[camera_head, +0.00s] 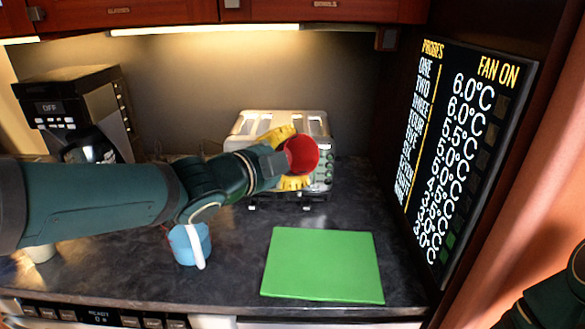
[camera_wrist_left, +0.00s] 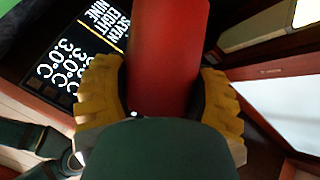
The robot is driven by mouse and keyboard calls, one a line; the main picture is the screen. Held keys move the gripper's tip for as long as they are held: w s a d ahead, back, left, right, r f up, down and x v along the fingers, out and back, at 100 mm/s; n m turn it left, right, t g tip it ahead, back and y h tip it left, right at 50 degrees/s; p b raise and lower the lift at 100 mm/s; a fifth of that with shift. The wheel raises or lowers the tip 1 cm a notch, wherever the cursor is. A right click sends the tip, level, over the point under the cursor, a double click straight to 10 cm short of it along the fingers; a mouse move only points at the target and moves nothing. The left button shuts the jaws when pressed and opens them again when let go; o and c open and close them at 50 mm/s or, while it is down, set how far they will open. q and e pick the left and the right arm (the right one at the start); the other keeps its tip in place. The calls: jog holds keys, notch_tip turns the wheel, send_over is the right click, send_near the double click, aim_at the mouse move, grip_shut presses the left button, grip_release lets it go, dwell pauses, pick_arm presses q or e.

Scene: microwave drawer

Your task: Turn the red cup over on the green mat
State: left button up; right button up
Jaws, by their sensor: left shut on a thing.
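The red cup (camera_head: 303,155) is held in the air in front of the toaster, left of and behind the green mat (camera_head: 322,266). It lies tilted on its side, with a round end toward the head camera; I cannot tell for sure whether that end is the mouth. My left gripper (camera_head: 287,160) is shut on the cup, its yellow fingers on opposite sides. In the left wrist view the cup (camera_wrist_left: 167,55) fills the space between the yellow fingers. The mat lies flat and bare on the counter. My right gripper is out of view.
A silver toaster (camera_head: 262,123) stands behind the cup. A blue mug with a white handle (camera_head: 187,244) stands left of the mat, below my left arm. A black coffee machine (camera_head: 75,110) is at the back left. A display panel (camera_head: 462,140) borders the right.

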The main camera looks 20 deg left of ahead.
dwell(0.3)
pick_arm(q)
jog(key=m+t, duration=0.1)
jog(key=m, duration=0.4)
jog(key=shift+t, duration=0.4)
jog(key=shift+m, duration=0.3)
jog(key=m+t+h, duration=0.1)
jog(key=m, duration=0.4)
jog(key=shift+m, duration=0.4)
jog(key=m+h, duration=0.1)
jog(key=m, duration=0.2)
jog(key=m+h, duration=0.2)
jog(key=m, duration=0.2)
